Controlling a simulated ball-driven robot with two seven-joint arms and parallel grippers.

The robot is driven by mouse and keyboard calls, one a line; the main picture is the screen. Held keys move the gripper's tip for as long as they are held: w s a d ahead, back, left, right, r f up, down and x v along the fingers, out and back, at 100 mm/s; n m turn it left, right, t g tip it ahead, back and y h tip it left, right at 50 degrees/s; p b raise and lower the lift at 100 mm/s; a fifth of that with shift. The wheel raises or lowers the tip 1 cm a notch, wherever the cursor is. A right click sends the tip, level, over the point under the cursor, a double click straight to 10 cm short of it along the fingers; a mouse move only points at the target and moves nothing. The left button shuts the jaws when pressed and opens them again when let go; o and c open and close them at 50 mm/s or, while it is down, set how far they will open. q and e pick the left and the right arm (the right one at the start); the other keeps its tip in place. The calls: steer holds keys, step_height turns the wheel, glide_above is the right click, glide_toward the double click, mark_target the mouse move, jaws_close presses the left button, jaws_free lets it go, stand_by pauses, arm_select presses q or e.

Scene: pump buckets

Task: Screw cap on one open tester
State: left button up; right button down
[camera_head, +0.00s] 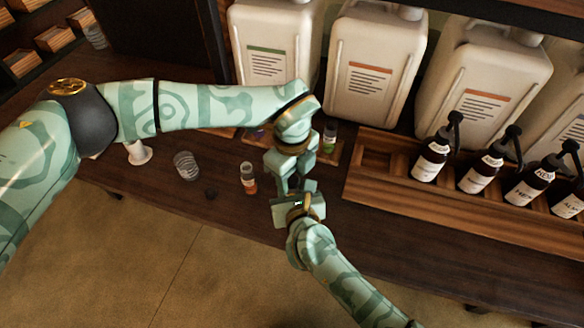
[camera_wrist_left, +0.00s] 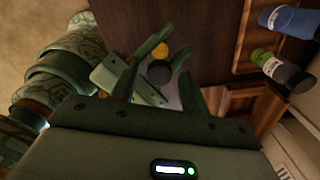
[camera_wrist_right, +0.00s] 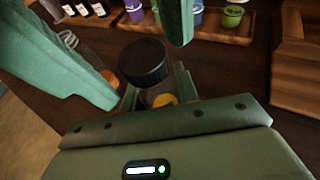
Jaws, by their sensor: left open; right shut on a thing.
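My right gripper (camera_head: 294,186) is shut on a tester with yellow liquid (camera_wrist_right: 165,100), held over the table's front part. A black ribbed cap (camera_wrist_right: 145,62) sits at the top of this tester; whether it is threaded on cannot be told. The cap also shows in the left wrist view (camera_wrist_left: 158,72). My left gripper (camera_head: 288,170) comes down from above, open, with its fingers on either side of the cap, apart from it as far as I can see. Another tester with orange liquid (camera_head: 248,178) stands uncapped on the table. A small dark disc, perhaps a cap (camera_head: 210,193), lies left of it.
A clear glass (camera_head: 186,166) and a white item (camera_head: 138,152) stand to the left. A small tray with coloured testers (camera_head: 330,137) lies behind my grippers. A wooden rack (camera_head: 400,208) with several pump bottles is at right, large canisters (camera_head: 376,70) behind.

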arm_select(q)
jaws_close()
steer(key=m, duration=1.3)
steer(key=shift+o, duration=0.2)
jaws_free()
